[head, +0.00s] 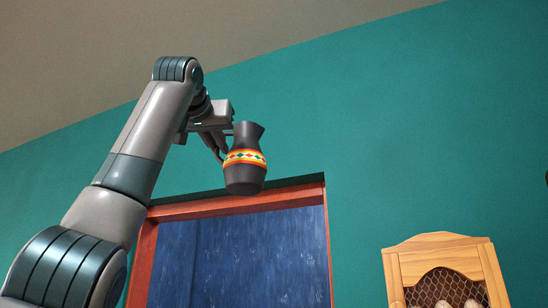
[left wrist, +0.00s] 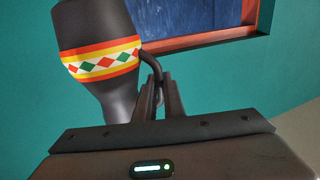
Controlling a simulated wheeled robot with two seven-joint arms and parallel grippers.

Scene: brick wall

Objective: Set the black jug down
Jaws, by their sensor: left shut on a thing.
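The black jug (head: 244,174) has a band of yellow, orange, red and green diamonds around its belly. It hangs in the air in the head view, roughly upright with its mouth up. My left gripper (head: 222,145) is beside it, on its left. In the left wrist view the jug (left wrist: 84,30) is at the upper left, and the thin dark handle shows between the closed fingers of my left gripper (left wrist: 160,92). The fingers are shut on that handle. No surface shows under the jug. My right gripper is not in view.
A blue panel in a reddish wooden frame (head: 330,255) is on the teal wall (head: 350,120) behind the jug. A wooden cabinet with a wire-mesh front (head: 438,241) stands at the lower right. The space around the jug looks clear. A dark shape at the right edge is unclear.

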